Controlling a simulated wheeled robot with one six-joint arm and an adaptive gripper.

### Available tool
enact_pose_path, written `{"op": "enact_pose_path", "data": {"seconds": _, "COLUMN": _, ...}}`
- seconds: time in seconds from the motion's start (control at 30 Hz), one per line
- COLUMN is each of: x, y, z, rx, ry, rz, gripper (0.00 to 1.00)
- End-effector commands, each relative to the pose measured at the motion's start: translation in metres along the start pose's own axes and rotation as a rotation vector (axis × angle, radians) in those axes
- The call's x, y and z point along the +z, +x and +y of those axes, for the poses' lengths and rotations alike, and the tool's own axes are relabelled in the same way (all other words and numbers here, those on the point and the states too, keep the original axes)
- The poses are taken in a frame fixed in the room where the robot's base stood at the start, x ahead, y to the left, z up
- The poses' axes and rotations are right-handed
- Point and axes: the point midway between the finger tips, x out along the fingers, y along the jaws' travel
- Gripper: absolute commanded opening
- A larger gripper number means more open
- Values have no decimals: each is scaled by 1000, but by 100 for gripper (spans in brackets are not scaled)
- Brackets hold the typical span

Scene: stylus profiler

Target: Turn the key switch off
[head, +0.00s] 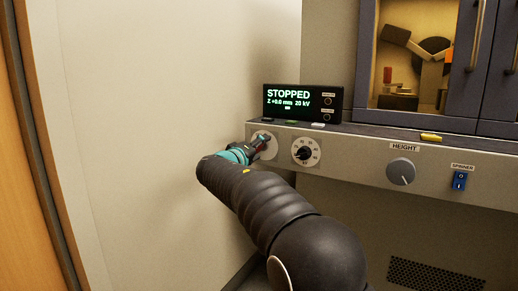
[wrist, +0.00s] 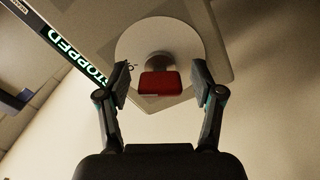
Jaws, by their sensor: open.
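The key switch has a pale round plate (wrist: 150,38) with a red key (wrist: 158,82) standing out from its middle. In the head view the plate (head: 272,150) is at the left end of the grey panel, partly hidden by my gripper (head: 262,144). In the wrist view my gripper (wrist: 162,76) is open. Its fingers are on either side of the red key, with a visible gap on each side. The key's bow looks wide and flat across the picture. The switch's markings are mostly hidden or too small to read.
A display (head: 302,101) above the switch reads STOPPED, Z +0.0 mm, 20 kV. A plain wall (head: 170,90) stands close on the left.

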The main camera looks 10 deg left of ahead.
Motion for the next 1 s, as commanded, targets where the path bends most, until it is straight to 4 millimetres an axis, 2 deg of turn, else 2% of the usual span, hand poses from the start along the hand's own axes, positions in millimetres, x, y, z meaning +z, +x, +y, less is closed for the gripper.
{"op": "enact_pose_path", "data": {"seconds": 0.2, "x": 0, "y": 0, "z": 0, "rx": 0, "ry": 0, "rz": 0, "gripper": 67}}
{"op": "enact_pose_path", "data": {"seconds": 0.27, "x": 0, "y": 0, "z": 0, "rx": 0, "ry": 0, "rz": 0, "gripper": 54}}
{"op": "enact_pose_path", "data": {"seconds": 0.4, "x": 0, "y": 0, "z": 0, "rx": 0, "ry": 0, "rz": -1, "gripper": 19}}
{"op": "enact_pose_path", "data": {"seconds": 0.47, "x": 0, "y": 0, "z": 0, "rx": 0, "ry": 0, "rz": -1, "gripper": 6}}
{"op": "enact_pose_path", "data": {"seconds": 0.77, "x": 0, "y": 0, "z": 0, "rx": 0, "ry": -26, "rz": -1, "gripper": 6}}
{"op": "enact_pose_path", "data": {"seconds": 1.0, "x": 0, "y": 0, "z": 0, "rx": 0, "ry": -146, "rz": -1, "gripper": 6}}
